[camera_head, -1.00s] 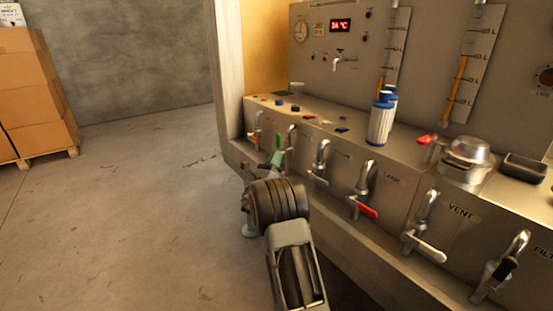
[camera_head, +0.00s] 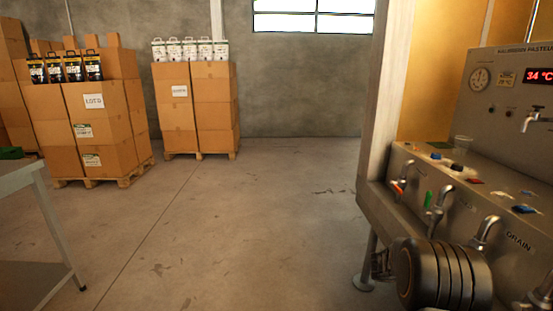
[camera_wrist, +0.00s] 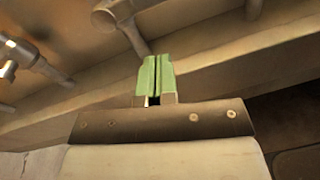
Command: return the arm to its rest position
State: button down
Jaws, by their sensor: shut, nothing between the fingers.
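My arm (camera_head: 440,275) shows in the head view at the lower right, its dark ribbed joint in front of the machine's lower front. In the wrist view my gripper (camera_wrist: 155,78) has two green fingers that lie together, with nothing between them. The fingers point toward the metal machine front (camera_wrist: 215,75). A metal tap (camera_wrist: 120,22) stands beyond the fingertips; whether they touch it, I cannot tell. The fingers are not clearly seen in the head view.
The machine panel (camera_head: 510,105) with a "34 °C" display is at the right. Taps with orange (camera_head: 398,187) and green (camera_head: 428,200) handles stick out. Cardboard stacks (camera_head: 195,110) stand at the back; a grey table (camera_head: 25,175) is at left. The floor between is clear.

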jog(key=s+a+r+m+y+p, duration=0.5)
jog(key=s+a+m+y, duration=0.1)
jog(key=a, duration=0.3)
jog(key=s+a+r+m+y+p, duration=0.4)
jog(key=s+a+m+y+p, duration=0.25)
jog(key=a, duration=0.35)
jog(key=s+a+r+m+t+y+p, duration=0.1)
jog(key=s+a+r+t+y+p, duration=0.1)
jog(key=a+r+p, duration=0.3)
jog(key=s+a+r+m+t+y+p, duration=0.1)
jog(key=a+r+p, duration=0.4)
jog(key=r, duration=0.7)
jog(key=shift+s+a+r+t+y, duration=0.15)
jog(key=shift+s+a+t+y, duration=0.35)
jog(key=shift+a+t+y, duration=0.35)
jog(key=shift+m, duration=0.35)
